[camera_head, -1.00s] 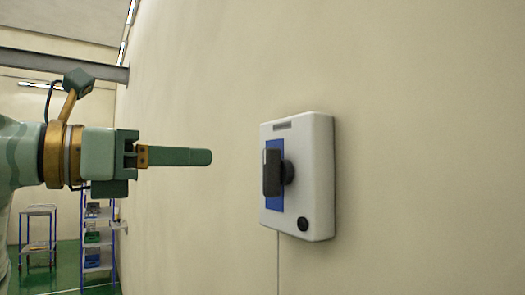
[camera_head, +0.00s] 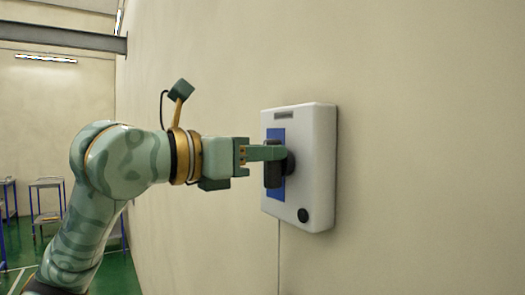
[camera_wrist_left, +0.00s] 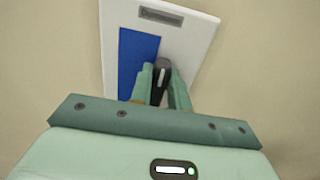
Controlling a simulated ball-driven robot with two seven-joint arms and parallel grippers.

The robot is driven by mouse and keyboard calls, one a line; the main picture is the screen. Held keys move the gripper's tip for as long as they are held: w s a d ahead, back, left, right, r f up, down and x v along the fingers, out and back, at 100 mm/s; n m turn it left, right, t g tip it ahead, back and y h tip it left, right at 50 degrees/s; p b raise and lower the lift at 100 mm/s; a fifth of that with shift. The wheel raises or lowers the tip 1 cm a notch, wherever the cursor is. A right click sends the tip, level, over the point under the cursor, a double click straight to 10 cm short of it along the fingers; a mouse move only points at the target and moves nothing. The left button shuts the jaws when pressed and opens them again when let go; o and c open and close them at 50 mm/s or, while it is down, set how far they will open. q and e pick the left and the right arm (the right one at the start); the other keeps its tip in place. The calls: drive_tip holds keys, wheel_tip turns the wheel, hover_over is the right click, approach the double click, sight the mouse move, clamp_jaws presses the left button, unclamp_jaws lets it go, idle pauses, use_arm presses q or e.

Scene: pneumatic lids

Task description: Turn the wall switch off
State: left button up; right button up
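The wall switch is a white box (camera_head: 315,170) on the wall, with a blue panel (camera_head: 276,134), a black rotary handle (camera_head: 272,175) and a small round black button (camera_head: 303,215). The handle stands upright in the head view. My left gripper (camera_head: 268,153) reaches it from the left, and a finger covers part of its upper half. In the left wrist view, the two green fingers (camera_wrist_left: 161,88) lie close along both sides of the black handle (camera_wrist_left: 162,68) and appear shut on it. The blue panel (camera_wrist_left: 137,60) shows left of the fingers. My right gripper is not in view.
The beige wall (camera_head: 420,150) around the box is bare. A thin cable (camera_head: 279,255) runs down below the box. A wheeled rack (camera_head: 47,200) stands far off at the left on the green floor. A grey beam (camera_head: 60,38) crosses the upper left.

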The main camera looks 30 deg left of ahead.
use_arm(q)
clamp_jaws()
drive_tip(key=shift+w+a+f+n+b, duration=0.1)
drive_tip(key=shift+a+f+n+b, duration=0.2)
drive_tip(key=shift+n+b, duration=2)
drive_tip(key=shift+w+a+f+n+b, duration=0.25)
drive_tip(key=shift+n+b, duration=0.7)
drive_tip(key=shift+n, duration=2.7)
drive_tip(key=shift+a+f+n+b, duration=0.35)
drive_tip(key=shift+n+b, duration=1.25)
drive_tip(key=shift+n, duration=1.35)
drive_tip(key=o, duration=0.7)
unclamp_jaws()
